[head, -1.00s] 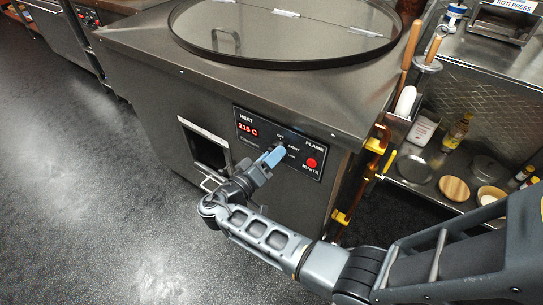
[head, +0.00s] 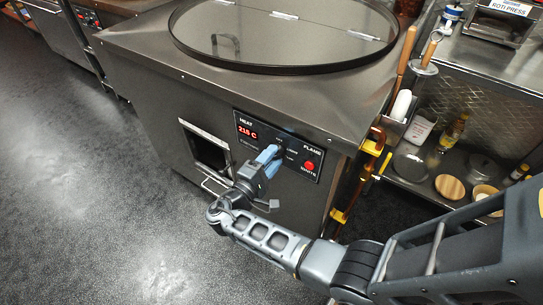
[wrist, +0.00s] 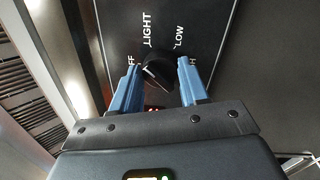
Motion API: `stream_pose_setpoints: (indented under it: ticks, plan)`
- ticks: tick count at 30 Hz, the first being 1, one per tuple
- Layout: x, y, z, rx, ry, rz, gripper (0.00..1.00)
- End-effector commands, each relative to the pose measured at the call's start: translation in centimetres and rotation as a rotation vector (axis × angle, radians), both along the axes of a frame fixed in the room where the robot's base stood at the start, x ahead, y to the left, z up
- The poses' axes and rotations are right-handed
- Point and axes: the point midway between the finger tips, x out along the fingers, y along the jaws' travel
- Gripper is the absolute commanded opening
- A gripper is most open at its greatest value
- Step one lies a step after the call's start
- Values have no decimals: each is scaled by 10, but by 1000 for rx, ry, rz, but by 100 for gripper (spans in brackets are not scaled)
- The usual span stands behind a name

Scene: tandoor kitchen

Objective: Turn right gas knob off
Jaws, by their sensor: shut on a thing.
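The black gas knob (wrist: 158,72) is on the dark control panel (head: 243,146) on the front of the steel tandoor. In the wrist view it sits between the two blue fingers of my gripper (wrist: 160,70), with the labels LIGHT and LOW above it. The OFF label is partly covered by the left finger, and another label by the right finger. A pale mark shows on the knob, but I cannot read its exact setting. My gripper (head: 271,154) is shut on the knob. In the head view the fingers mostly hide the knob.
A red IGNITE button (head: 309,167) is right of the knob, and a red display (head: 247,132) is left of it. Below left is a square opening (head: 208,153) with a handle. A copper pipe with yellow fittings (head: 372,146) runs along the right side. The floor at left is clear.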

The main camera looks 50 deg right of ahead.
Motion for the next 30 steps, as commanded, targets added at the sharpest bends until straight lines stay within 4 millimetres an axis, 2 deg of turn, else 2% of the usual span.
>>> stream_pose_setpoints:
  ticks: [18, 30]
  plan:
    - [1, 0, 4, -18, 549, 4, 14]
    - [0, 0, 2, -24, 732, 4, 14]
